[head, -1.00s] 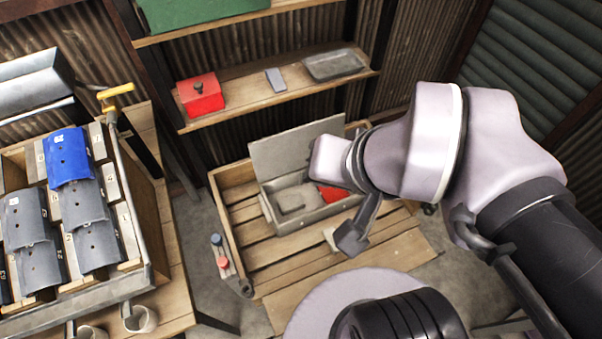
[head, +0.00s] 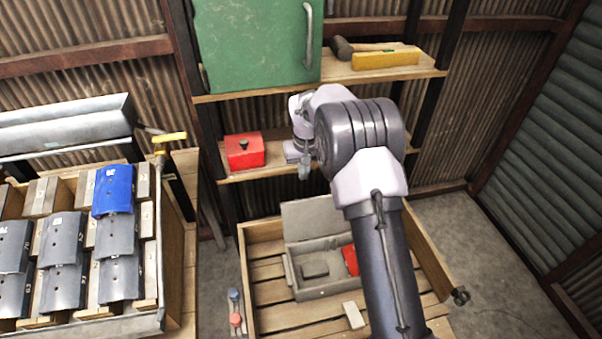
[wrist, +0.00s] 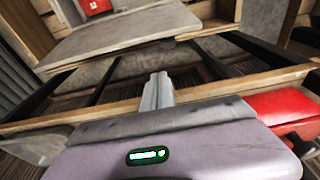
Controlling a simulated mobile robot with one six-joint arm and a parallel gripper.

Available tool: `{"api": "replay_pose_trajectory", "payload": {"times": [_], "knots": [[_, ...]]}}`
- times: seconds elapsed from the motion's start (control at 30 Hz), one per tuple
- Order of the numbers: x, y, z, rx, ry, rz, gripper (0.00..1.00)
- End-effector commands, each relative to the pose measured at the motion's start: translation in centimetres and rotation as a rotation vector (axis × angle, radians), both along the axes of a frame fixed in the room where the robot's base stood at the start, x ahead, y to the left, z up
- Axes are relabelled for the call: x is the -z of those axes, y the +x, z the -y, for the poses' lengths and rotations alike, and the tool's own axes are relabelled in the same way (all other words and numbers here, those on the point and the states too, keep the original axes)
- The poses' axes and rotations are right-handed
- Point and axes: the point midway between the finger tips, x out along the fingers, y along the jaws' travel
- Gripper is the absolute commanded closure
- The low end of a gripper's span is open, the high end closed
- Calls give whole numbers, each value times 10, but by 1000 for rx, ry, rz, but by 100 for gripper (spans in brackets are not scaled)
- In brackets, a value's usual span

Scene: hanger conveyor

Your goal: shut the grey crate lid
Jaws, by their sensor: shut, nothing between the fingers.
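The grey crate (head: 322,289) sits in a wooden slatted box. Its grey lid (head: 312,216) stands open at the crate's back edge, tilted up. A red item (head: 350,260) and a grey one (head: 314,270) lie inside the crate. My gripper (head: 304,172) is above and behind the lid, near the lower shelf, touching neither lid nor crate. In the wrist view my gripper (wrist: 158,88) is shut and empty, and a grey panel that looks like the lid (wrist: 115,36) lies beyond it. My arm hides the crate's right part in the head view.
A red box (head: 244,151) stands on the lower shelf (head: 272,169), left of my gripper. A green cabinet (head: 257,45), a mallet (head: 365,46) and a yellow block (head: 386,60) are above. A pale block (head: 354,315) lies in the wooden box (head: 245,262).

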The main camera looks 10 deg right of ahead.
Motion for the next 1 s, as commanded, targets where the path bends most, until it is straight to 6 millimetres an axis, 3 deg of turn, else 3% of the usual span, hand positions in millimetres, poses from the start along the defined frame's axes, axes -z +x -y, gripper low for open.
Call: {"api": "replay_pose_trajectory", "payload": {"times": [0.03,0.27,0.53,1.0], "knots": [[16,1,0,0,0,-3,100],[64,9,0,0,1,-2,100],[55,-25,0,1,0,0,100],[53,-30,0,1,1,-1,100]]}}
